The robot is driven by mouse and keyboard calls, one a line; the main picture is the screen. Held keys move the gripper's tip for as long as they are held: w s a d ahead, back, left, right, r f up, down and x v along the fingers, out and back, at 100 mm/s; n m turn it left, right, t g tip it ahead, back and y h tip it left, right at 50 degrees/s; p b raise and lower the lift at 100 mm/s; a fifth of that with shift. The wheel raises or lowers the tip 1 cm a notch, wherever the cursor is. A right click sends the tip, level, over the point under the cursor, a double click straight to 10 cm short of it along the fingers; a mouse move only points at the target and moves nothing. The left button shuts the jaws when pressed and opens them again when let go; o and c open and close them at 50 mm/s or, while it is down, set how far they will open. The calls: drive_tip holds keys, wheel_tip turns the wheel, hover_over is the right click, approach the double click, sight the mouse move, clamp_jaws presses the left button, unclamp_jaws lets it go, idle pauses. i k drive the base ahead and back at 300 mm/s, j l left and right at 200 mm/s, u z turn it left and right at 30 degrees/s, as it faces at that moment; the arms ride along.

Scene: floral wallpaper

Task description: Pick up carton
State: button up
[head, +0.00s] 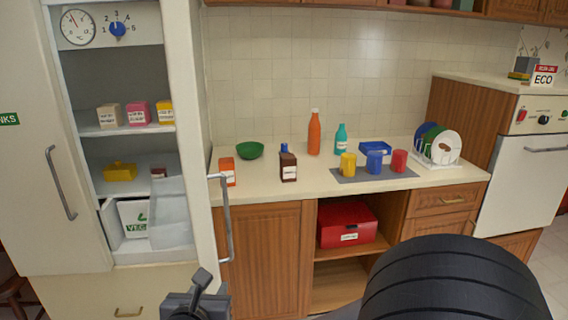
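Several small boxes could be the carton, and I cannot tell which one is meant. An orange carton (227,171) with a white label stands upright on the counter, just right of the open fridge door. On the upper fridge shelf stand a beige carton (109,116), a pink carton (138,113) and a yellow carton (166,112), side by side. A dark brown labelled container (288,167) stands on the counter. My gripper (196,296) shows partly at the bottom edge, low in front of the fridge and apart from all of these. Its fingers are not clear.
The fridge is open, its door handle (226,218) jutting forward. The counter (260,190) holds a green bowl (250,150), an orange bottle (314,132), a teal bottle (341,139), several mugs and a dish rack (438,155). A red box (346,224) sits in the open cabinet below.

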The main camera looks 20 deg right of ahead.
sight(226, 164)
drive_tip(key=i+l+z, duration=0.2)
drive_tip(key=z, duration=0.2)
drive_tip(key=i+l+z, duration=0.1)
drive_tip(key=i+z, duration=0.3)
drive_tip(key=i+u, duration=0.35)
drive_tip(key=i+l+u, duration=0.2)
drive_tip(key=i+u, duration=0.2)
drive_tip(key=i, duration=0.15)
drive_tip(key=i+l+u, duration=0.2)
drive_tip(key=i, duration=0.15)
drive_tip(key=i+u, duration=0.25)
drive_tip(key=i+l, duration=0.05)
drive_tip(key=i, duration=0.05)
